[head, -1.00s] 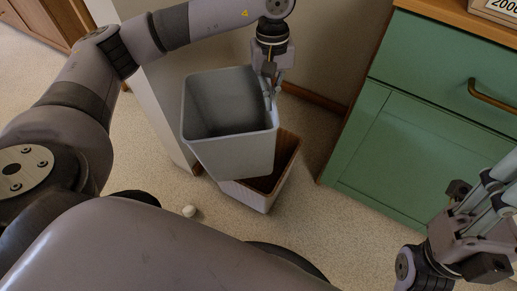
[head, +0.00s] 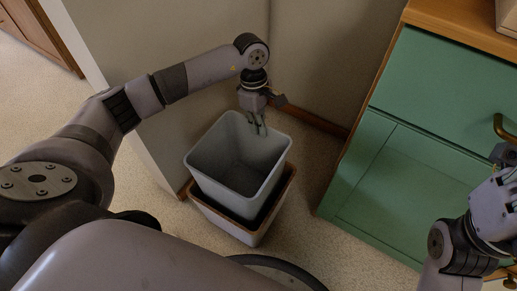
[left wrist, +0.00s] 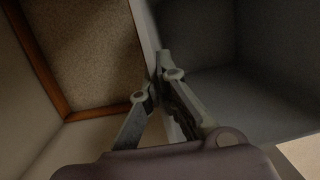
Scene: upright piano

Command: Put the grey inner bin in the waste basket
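The grey inner bin (head: 215,160) stands with its lower part inside the waste basket (head: 241,234), a light basket with a brown rim. The bin's open top is well above the basket's rim, which shows along the front and both sides. Whether the bin touches the basket's floor is hidden. My left gripper (head: 260,130) is at the bin's far rim. In the left wrist view its fingers (left wrist: 160,85) straddle the bin's wall and look shut on it. My right gripper (head: 503,165) is at the right edge, partly cut off; its fingers are unclear.
A green cabinet (head: 412,170) with a wooden top stands to the right. A pale wall (head: 315,50) with a brown skirting board is close behind the basket. Speckled floor (head: 310,235) is clear between basket and cabinet.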

